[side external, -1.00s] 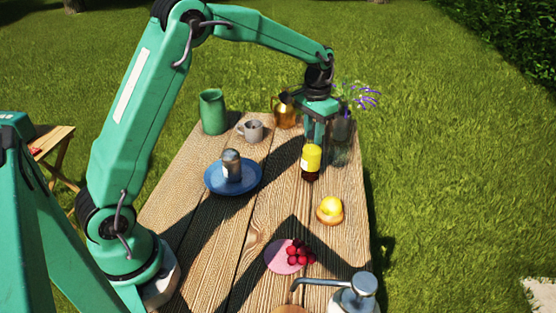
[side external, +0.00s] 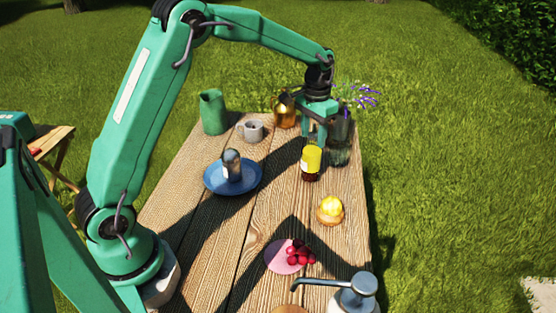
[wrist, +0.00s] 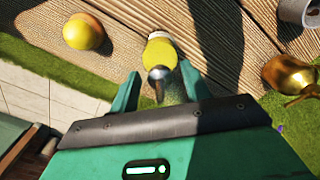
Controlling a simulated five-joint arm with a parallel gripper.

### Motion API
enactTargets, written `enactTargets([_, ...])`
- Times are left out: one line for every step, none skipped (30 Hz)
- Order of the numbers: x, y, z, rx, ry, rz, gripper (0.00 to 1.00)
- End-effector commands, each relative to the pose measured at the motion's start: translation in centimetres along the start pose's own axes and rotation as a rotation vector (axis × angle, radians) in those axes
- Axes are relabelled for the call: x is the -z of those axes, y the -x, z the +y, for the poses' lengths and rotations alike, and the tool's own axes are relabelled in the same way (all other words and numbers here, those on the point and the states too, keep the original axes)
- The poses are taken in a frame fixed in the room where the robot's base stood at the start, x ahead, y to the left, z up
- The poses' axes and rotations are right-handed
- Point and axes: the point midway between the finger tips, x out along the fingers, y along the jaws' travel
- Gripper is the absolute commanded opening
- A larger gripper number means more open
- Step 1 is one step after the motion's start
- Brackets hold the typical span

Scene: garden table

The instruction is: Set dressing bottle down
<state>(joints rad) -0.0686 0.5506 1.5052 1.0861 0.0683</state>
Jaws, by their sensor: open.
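The dressing bottle (side external: 311,160), with a yellow label and dark lower part, stands upright on the wooden table (side external: 255,215) toward its far right. The gripper hides its upper part in the side view. In the wrist view the bottle (wrist: 160,50) shows its yellow body and a round grey cap between the fingers. My gripper (side external: 317,140) is right over the bottle, pointing down. Its fingers (wrist: 158,86) are open, one on each side of the cap, with a gap visible in the wrist view.
A glass vase with purple flowers (side external: 340,155) stands close right of the gripper; a brass pitcher (side external: 285,112), grey mug (side external: 251,131) and green jug (side external: 213,112) lie left. A blue plate (side external: 212,187) holds a shaker. A lemon (side external: 331,206) sits nearer.

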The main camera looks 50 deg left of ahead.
Motion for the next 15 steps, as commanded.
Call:
enactTargets([0.0,0.3,0.0,0.000,0.000,0.002,0.47])
enactTargets([0.0,0.4,0.0,0.000,0.000,0.002,0.47])
enactTargets([0.1,0.7,0.0,0.000,0.000,0.002,0.47])
enactTargets([0.1,1.0,0.0,0.000,0.000,0.002,0.47])
enactTargets([0.1,1.2,0.0,0.000,0.000,0.002,0.47])
enactTargets([0.1,1.7,0.0,0.000,0.000,0.003,0.47])
enactTargets([0.1,2.0,0.0,0.000,0.000,0.004,0.47])
enactTargets([0.1,2.4,0.0,0.000,0.000,0.003,0.47])
enactTargets([0.1,3.0,0.0,0.000,0.000,0.004,0.47])
enactTargets([0.1,3.4,0.0,0.000,0.000,0.004,0.47])
enactTargets([0.1,3.9,0.0,0.000,0.000,0.004,0.47])
enactTargets([0.1,4.5,0.0,0.000,0.000,0.005,0.47])
enactTargets([0.1,5.0,0.0,0.000,0.000,0.004,0.47])
enactTargets([0.1,5.5,0.0,0.000,0.000,0.004,0.47])
enactTargets([0.1,6.2,0.0,0.000,0.000,0.005,0.47])
